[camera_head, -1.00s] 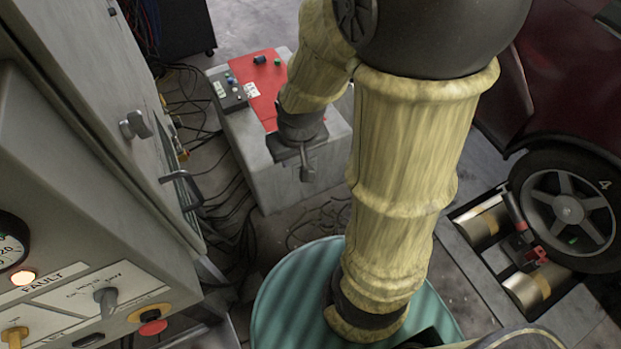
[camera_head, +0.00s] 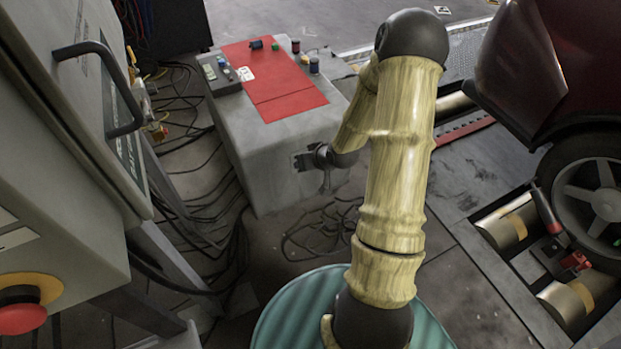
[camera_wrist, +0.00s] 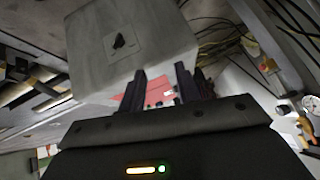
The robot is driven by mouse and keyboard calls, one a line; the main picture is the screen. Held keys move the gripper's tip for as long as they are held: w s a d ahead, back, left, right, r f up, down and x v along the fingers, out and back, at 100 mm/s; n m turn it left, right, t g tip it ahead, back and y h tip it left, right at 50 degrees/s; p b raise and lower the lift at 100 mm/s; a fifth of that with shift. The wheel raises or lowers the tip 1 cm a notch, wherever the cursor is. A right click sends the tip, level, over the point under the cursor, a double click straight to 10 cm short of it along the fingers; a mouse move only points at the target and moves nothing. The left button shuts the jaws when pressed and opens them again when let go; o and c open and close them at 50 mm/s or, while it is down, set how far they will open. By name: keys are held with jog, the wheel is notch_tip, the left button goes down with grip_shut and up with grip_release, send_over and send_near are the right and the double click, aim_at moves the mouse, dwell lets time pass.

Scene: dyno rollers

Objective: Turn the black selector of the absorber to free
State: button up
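In the wrist view a small black selector (camera_wrist: 119,41) sits on a square plate on the face of a grey box (camera_wrist: 85,55). In the head view the same grey box (camera_head: 255,170) stands ahead, with a red top. My gripper (camera_head: 308,162) is in front of the box's near face and hides the selector there. In the wrist view my gripper (camera_wrist: 160,85) has its two dark fingers apart, with nothing between them. The selector lies beyond the fingertips and to their left, apart from them. Its setting and labels are too small to read.
A grey cabinet (camera_head: 60,130) with a handle and red button stands close at left. A teal drum (camera_head: 285,310) is below my arm. Loose cables (camera_head: 205,220) lie on the floor. A red car (camera_head: 545,55) and rollers (camera_head: 505,230) are at right.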

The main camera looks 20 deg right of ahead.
jog(key=w+d+f+m+t+b, duration=0.1)
jog(key=d+f+m+t+b, duration=0.3)
jog(key=f+b, duration=0.7)
jog(key=w+d+f+m+t+h+b, duration=0.1)
jog(key=d+f+m+t+b, duration=0.2)
jog(key=d+f+t+b, duration=0.3)
notch_tip(320, 180, down, 12)
jog(key=d+b, duration=0.1)
jog(key=b, duration=0.4)
jog(key=shift+r+m, duration=0.25)
jog(key=shift+m, duration=0.15)
jog(key=shift+w+b, duration=0.1)
jog(key=shift+b, duration=0.2)
jog(key=w+b, duration=0.8)
jog(key=w, duration=0.9)
jog(key=shift+w+a, duration=0.2)
jog(key=shift+a, duration=0.05)
grip_shut()
